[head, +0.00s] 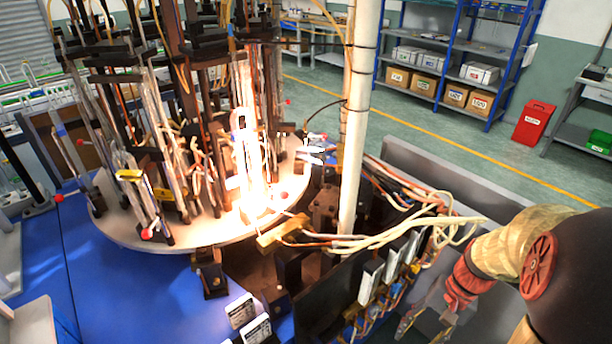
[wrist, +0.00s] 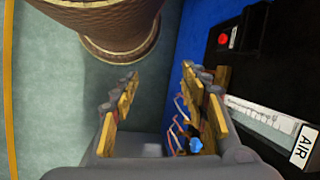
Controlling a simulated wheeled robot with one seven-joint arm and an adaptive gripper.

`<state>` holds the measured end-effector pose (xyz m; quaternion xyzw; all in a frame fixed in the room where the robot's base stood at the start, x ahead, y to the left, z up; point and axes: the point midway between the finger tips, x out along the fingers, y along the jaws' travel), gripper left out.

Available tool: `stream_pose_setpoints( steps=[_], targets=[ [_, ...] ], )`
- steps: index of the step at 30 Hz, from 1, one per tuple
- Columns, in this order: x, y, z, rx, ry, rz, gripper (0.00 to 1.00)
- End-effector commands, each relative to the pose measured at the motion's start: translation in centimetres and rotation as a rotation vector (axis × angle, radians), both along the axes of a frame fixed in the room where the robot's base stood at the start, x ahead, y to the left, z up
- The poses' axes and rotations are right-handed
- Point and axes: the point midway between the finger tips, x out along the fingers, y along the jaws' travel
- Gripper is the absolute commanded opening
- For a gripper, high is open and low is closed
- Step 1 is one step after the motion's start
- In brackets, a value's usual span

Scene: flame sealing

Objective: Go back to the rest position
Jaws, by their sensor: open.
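My gripper (wrist: 160,100) is open in the wrist view. Its two yellow-padded fingers stand apart, with no object held between them. In the head view my arm comes in from the lower right, beside the machine. The sealing machine's round table (head: 125,232) stands at the left of the head view, carrying upright glass tubes and clamps. A bright flame (head: 252,165) glows at its right part. My arm is apart from the flame.
A white vertical pole (head: 358,125) and loose pale cables (head: 430,222) stand between the machine and my arm. In the wrist view, a black panel with an AIR-labelled gauge (wrist: 265,118) is close to the right finger. Green floor (head: 500,165) is open behind, before blue shelves (head: 443,60) and a red bin (head: 533,125).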

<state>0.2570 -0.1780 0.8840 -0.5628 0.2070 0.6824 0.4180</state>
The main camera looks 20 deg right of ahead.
Motion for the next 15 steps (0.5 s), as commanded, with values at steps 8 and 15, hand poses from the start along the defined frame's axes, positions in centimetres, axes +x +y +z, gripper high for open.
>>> stream_pose_setpoints(
  steps=[8, 15],
  targets=[
    [2.6, 4.5, 8.8, -0.342, -0.168, 0.328, 0.45],
    [3.6, 10.5, 15.6, -0.509, -0.395, 0.607, 0.45]
  ],
)
